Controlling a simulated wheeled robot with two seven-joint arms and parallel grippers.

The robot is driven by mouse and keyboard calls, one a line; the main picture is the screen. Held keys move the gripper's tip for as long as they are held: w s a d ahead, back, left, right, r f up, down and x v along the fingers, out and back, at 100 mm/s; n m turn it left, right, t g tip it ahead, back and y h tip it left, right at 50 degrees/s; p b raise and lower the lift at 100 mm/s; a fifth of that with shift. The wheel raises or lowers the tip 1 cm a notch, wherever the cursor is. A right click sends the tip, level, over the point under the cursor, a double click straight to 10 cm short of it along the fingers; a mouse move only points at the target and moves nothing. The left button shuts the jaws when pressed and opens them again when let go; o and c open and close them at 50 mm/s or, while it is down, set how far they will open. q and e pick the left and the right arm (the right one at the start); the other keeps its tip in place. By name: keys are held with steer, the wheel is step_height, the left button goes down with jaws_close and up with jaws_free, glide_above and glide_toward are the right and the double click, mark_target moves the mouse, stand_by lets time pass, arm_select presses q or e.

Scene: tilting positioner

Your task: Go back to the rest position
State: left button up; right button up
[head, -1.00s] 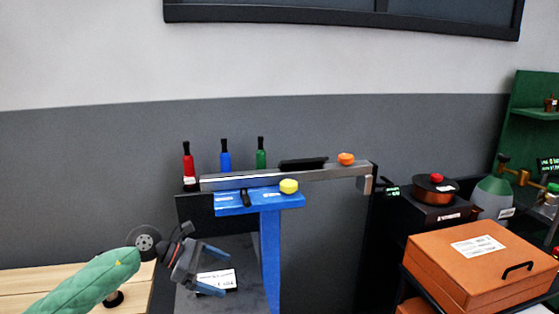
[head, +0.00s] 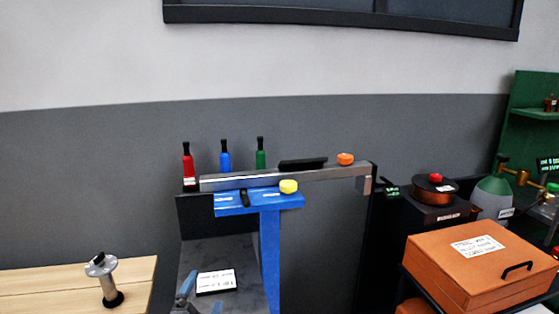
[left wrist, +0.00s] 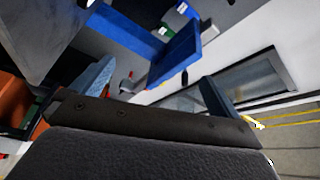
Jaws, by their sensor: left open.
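My left gripper (head: 200,305) shows only by its blue fingertips at the bottom edge of the head view, in front of the dark grey surface of the positioner. The fingers stand apart with nothing between them. In the left wrist view the two blue fingers (left wrist: 155,95) are spread wide and empty. The positioner has a blue bracket (head: 270,250), a long grey metal bar (head: 270,179), a yellow knob (head: 288,186) and an orange knob (head: 346,159). The gripper is below and apart from these. My right gripper is in neither view.
A wooden table (head: 60,285) with a metal post (head: 106,280) is at the left. Red (head: 187,163), blue (head: 225,157) and green (head: 260,154) bottles stand behind the bar. An orange case (head: 480,265), a copper pot (head: 435,190) and a grey-green cylinder (head: 493,196) are at the right.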

arm_select(q)
steer(key=s+a+f+n+g+y, duration=0.2)
steer(key=s+f+n+g, duration=0.4)
steer(key=s+f, duration=0.4)
steer(key=s+a+f+n+g+y, duration=0.2)
steer(key=s+f+n+g, duration=0.35)
steer(key=s+f, duration=0.45)
steer(key=s+d+f+n+g+h, duration=0.1)
steer(key=s+f+n+g, duration=0.2)
steer(key=s, duration=0.7)
steer(key=s+d+f+g, duration=0.1)
steer(key=s+d+f, duration=0.1)
steer(key=f, duration=1.5)
steer(key=s+d+f+m+g, duration=0.1)
steer(key=s+d+f+g, duration=0.1)
steer(key=f, duration=1.6)
steer(key=shift+d+f+h, duration=0.2)
steer(key=shift+f+h, duration=0.1)
steer(key=shift+g, duration=0.25)
